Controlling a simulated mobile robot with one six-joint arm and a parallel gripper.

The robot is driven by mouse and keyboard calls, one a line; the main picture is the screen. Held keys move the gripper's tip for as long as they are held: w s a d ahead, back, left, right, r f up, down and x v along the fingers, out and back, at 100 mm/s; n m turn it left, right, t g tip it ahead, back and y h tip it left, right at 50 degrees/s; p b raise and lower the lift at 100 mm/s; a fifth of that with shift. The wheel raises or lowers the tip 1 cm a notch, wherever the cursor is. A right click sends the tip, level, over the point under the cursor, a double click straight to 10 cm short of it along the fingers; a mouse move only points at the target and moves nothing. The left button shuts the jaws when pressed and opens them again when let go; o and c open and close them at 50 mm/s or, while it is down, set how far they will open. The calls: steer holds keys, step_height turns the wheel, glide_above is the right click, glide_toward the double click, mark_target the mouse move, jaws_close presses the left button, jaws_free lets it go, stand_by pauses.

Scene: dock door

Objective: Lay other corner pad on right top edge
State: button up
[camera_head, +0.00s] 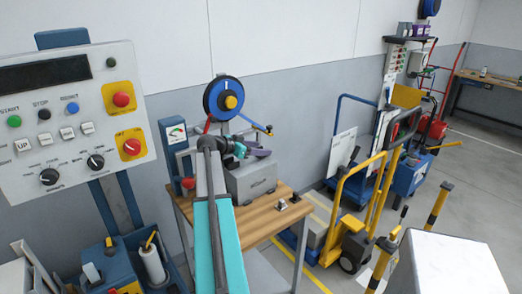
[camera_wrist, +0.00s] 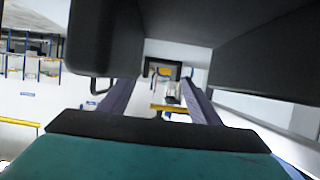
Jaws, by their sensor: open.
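A grey box (camera_head: 252,182) with small lettering on its front stands on the wooden-topped bench (camera_head: 262,215). Two small dark pieces, likely corner pads, lie on the bench to the right of the box: one nearer (camera_head: 281,204) and one at the bench's right side (camera_head: 295,198). My gripper (camera_head: 258,150) is at the box's top in the head view; whether it touches cannot be told. In the wrist view my gripper (camera_wrist: 160,98) has its two purple fingers spread apart, with no clear object held between them. My arm hides the box's left part.
A blue-black strap reel (camera_head: 223,98) stands behind the bench. A control panel (camera_head: 70,110) is at left. A yellow hand truck (camera_head: 355,205) and blue carts are right of the bench. A pale block (camera_head: 445,265) fills the lower right. Open floor lies at far right.

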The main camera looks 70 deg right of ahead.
steer(key=b+v, duration=0.2)
steer(key=v, duration=0.8)
steer(key=shift+w+a+r, duration=0.1)
steer(key=shift+w+a, duration=0.15)
steer(key=shift+s, duration=0.1)
stand_by(0.5)
